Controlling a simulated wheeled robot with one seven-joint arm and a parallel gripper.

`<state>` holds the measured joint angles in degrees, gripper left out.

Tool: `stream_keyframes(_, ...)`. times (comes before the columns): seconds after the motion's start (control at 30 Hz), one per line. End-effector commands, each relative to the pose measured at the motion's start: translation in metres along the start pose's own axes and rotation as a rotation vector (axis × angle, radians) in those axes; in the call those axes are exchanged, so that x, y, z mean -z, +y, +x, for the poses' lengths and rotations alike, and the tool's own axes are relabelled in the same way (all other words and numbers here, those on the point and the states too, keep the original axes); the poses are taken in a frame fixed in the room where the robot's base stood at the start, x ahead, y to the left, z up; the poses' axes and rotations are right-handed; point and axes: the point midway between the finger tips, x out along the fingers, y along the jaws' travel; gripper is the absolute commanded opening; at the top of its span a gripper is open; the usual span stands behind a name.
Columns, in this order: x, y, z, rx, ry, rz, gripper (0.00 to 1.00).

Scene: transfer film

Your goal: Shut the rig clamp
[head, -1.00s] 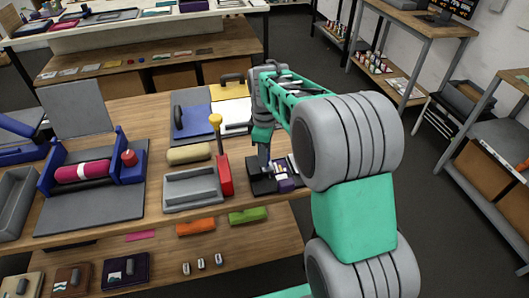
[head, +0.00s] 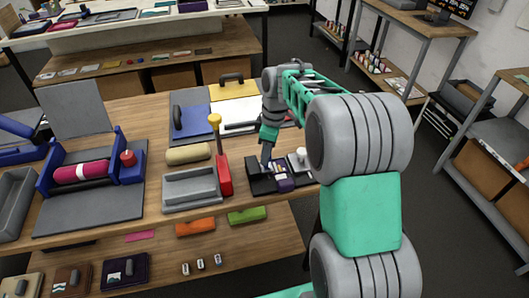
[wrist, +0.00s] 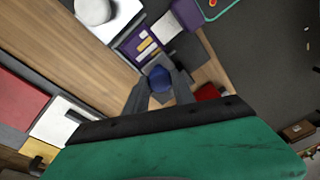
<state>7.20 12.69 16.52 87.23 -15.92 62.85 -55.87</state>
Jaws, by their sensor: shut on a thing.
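A dark rig (head: 262,186) with a purple block (head: 285,185) stands at the bench's front, right of the red post. In the wrist view the purple part (wrist: 128,46) frames small white and yellow pieces. My gripper (head: 265,164) reaches down over the dark rig's left part. In the wrist view my gripper (wrist: 158,88) is shut on a dark blue rounded knob (wrist: 160,76), which sits between the fingers. The head view hides the knob. I cannot tell for certain which part is the clamp. A red post (head: 224,175) with a yellow-knobbed lever (head: 215,122) stands upright beside it.
A grey tray (head: 190,204) and a tan roll (head: 188,154) lie left of the red post. A white round-topped object (head: 301,158) stands close to the rig's right. A blue cradle with a magenta roll (head: 82,172) is farther left.

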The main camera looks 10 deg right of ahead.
Motion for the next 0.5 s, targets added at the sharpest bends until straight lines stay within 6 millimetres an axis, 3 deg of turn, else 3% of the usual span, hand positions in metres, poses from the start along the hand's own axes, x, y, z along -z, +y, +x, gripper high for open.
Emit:
stream_keyframes(0.3, -0.0012, 0.0005, -0.0002, 0.005, 0.009, 0.002, 0.00)
stream_keyframes(0.33, -0.0012, 0.0005, -0.0001, 0.005, 0.009, 0.002, 0.33)
stream_keyframes(0.5, -0.0011, 0.0004, -0.0001, 0.005, 0.009, 0.002, 0.47)
